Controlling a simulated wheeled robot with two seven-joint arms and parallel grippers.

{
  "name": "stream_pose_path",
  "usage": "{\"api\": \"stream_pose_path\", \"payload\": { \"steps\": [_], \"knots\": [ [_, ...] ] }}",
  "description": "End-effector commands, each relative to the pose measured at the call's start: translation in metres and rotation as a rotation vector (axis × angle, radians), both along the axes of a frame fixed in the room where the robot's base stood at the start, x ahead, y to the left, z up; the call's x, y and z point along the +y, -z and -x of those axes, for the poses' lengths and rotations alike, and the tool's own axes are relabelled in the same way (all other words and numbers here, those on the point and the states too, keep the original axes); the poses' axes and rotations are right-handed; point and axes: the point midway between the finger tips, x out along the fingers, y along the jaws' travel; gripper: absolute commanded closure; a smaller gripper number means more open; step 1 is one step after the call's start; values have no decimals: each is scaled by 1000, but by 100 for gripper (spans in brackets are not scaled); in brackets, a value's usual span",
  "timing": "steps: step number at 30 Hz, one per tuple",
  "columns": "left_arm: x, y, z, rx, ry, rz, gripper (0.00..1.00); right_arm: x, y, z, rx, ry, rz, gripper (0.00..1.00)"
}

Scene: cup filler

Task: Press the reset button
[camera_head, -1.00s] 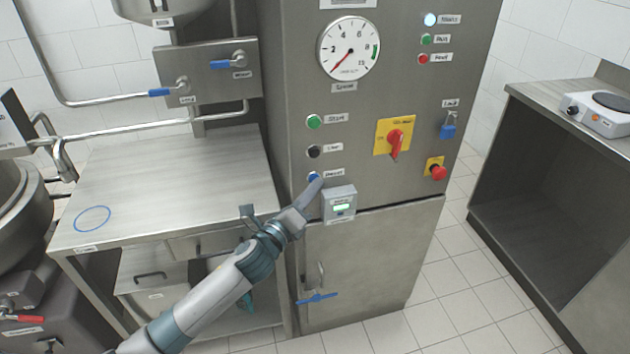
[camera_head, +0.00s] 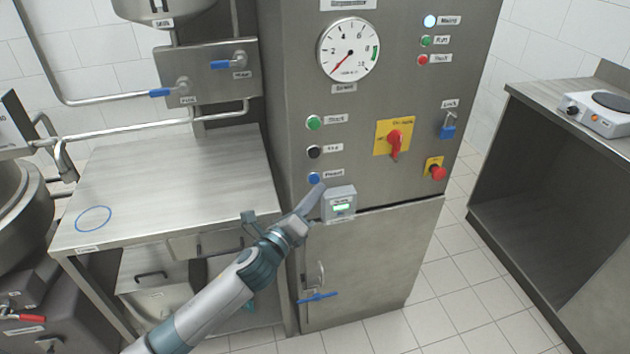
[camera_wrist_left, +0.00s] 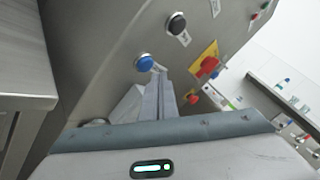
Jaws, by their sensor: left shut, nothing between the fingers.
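The blue reset button (camera_head: 314,178) is the lowest of three round buttons on the left of the grey cabinet front, with a small label to its right. My left gripper (camera_head: 318,189) is shut and empty, its fingertips just below the blue button in the head view. In the left wrist view the blue button (camera_wrist_left: 144,62) is fully visible beyond the shut fingertips (camera_wrist_left: 158,75), slightly left of them and seemingly apart. My right gripper is in neither view.
A black button (camera_head: 314,152) and a green button (camera_head: 313,123) sit above. A small grey box with a green display (camera_head: 340,203) juts out right of my fingers. A red rotary switch (camera_head: 394,138) and red emergency button (camera_head: 438,172) are further right. A steel table (camera_head: 165,190) stands left.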

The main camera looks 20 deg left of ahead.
Motion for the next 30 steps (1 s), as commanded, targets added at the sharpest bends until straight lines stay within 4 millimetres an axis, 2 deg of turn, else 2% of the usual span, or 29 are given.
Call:
{"api": "stream_pose_path", "payload": {
  "steps": [18,30],
  "knots": [
    [-28,-1,41,0,0,0,100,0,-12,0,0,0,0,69],
    [-31,0,46,0,0,0,100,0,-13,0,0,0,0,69]
  ]
}}
